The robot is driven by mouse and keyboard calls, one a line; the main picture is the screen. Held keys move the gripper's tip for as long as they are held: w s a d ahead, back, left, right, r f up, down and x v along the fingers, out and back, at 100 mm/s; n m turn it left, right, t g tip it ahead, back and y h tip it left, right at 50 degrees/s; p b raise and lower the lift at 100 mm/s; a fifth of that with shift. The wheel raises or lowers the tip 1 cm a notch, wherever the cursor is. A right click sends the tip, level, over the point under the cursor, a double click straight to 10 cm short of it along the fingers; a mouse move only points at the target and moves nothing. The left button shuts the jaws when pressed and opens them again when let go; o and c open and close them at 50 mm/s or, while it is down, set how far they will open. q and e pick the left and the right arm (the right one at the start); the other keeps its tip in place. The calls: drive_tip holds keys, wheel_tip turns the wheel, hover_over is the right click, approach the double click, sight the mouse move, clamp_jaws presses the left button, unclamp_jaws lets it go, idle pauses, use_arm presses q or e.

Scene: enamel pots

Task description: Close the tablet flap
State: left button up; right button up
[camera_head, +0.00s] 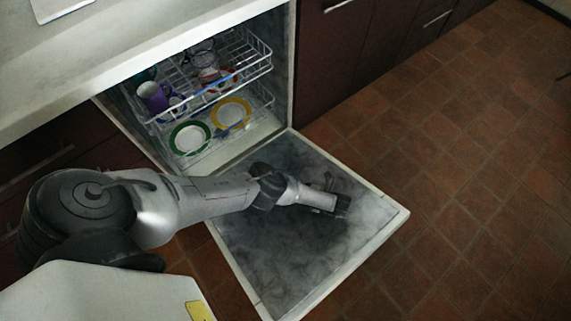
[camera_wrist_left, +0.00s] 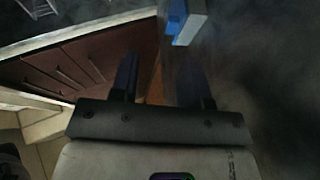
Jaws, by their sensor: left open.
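The dishwasher door (camera_head: 285,268) is folded down flat, with a dark, mottled inner face. In the wrist view, a small pale grey and blue piece (camera_wrist_left: 190,27) stands out from the dark inner face, just beyond the fingers; it looks like the tablet flap, standing open. In the head view the flap is hard to make out beside my gripper. My left gripper (camera_head: 342,206) is low over the door's inner face, near its right part. Its two dark fingers (camera_wrist_left: 158,78) are apart with nothing visible between them. My right gripper is not in view.
The upper rack (camera_head: 245,72) holds a purple mug (camera_head: 153,97) and other dishes. The lower rack holds a green-rimmed plate (camera_head: 190,137) and a yellow-rimmed plate (camera_head: 231,113). The tiled floor (camera_head: 470,190) is clear at right. A pale counter (camera_head: 110,50) is above.

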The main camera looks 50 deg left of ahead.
use_arm(q)
drive_tip(key=shift+v, duration=2.7)
